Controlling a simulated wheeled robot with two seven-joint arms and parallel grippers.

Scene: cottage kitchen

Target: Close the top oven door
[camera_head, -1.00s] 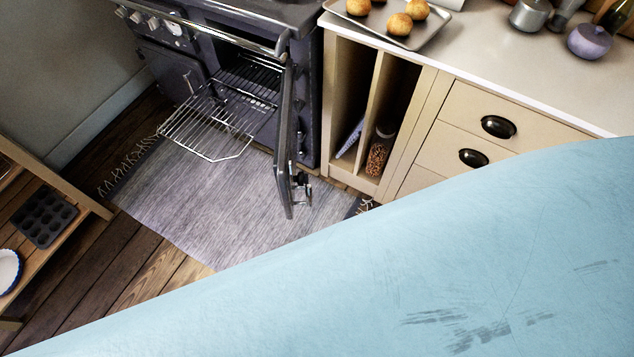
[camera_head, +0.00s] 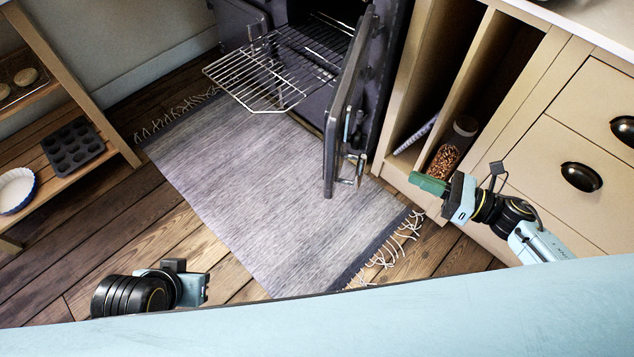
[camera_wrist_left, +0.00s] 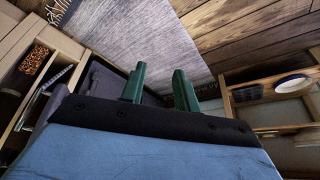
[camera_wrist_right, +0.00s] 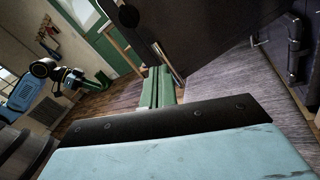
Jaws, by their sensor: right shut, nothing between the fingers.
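An oven door (camera_head: 347,110) stands wide open in the head view, swung out over the rug, with metal latch hardware (camera_head: 350,170) near its lower end. A wire rack (camera_head: 265,85) sticks out of the dark oven (camera_head: 392,95) to its left. My right gripper (camera_head: 428,184) is to the right of the door, apart from it, by the cabinet. Its green fingers (camera_wrist_right: 157,88) are shut together and empty in the right wrist view. My left gripper (camera_head: 203,290) is low over the floor, left of the rug's near end. Its fingers (camera_wrist_left: 159,86) are apart with nothing between them.
A striped rug (camera_head: 275,180) lies on the wooden floor before the oven. Cream cabinets (camera_head: 550,140) with dark-handled drawers and a jar (camera_head: 452,148) stand at the right. A wooden shelf (camera_head: 125,150) with a muffin tin (camera_head: 72,146) stands at the left.

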